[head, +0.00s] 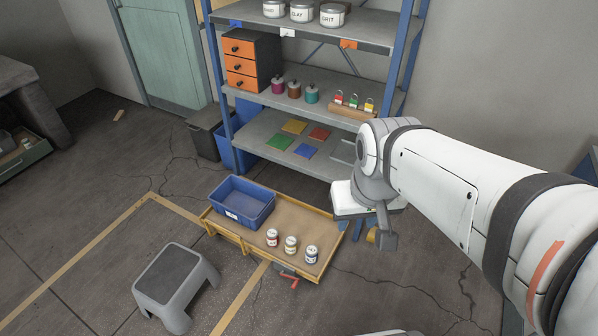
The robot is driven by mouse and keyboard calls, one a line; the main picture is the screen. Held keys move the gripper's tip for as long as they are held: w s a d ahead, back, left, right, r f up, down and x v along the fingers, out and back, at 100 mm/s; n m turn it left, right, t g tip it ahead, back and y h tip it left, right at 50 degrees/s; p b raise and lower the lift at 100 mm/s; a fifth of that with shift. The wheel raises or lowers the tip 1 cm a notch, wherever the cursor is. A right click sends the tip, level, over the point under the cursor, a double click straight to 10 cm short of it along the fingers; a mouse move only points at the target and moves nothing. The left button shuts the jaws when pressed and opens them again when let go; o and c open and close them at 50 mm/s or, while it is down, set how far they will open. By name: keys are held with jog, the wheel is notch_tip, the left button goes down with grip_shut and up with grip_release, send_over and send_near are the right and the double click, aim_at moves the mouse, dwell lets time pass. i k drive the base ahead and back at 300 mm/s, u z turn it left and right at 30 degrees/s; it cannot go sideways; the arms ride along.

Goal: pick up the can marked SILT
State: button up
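Three pale cans with grey lids stand in a row on the top shelf. The right can (333,15) reads GRIT and the middle can (302,11) appears to read CLAY. The label of the left can (274,9) is too small to read surely, and the top of the picture cuts close to it. I cannot make out the word SILT on any can. My gripper (380,238) points down in front of the shelf unit, well below and to the right of these cans. Its fingers are small and partly hidden, so its opening is unclear.
A wooden bench-like platform (259,245) holds a blue bin (242,202) and several small jars (291,245). The shelf unit (262,127) carries orange drawers (239,65), bottles and padlocks. A grey step stool (173,286) stands at the front left.

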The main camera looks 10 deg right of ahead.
aim_at(311, 250)
jog(key=k, duration=0.5)
jog(key=z, duration=0.7)
jog(key=i, duration=0.9)
jog(key=u, duration=1.2)
jog(key=k, duration=0.35)
jog(key=z, duration=0.6)
jog(key=i, duration=0.95)
jog(key=u, duration=0.15)
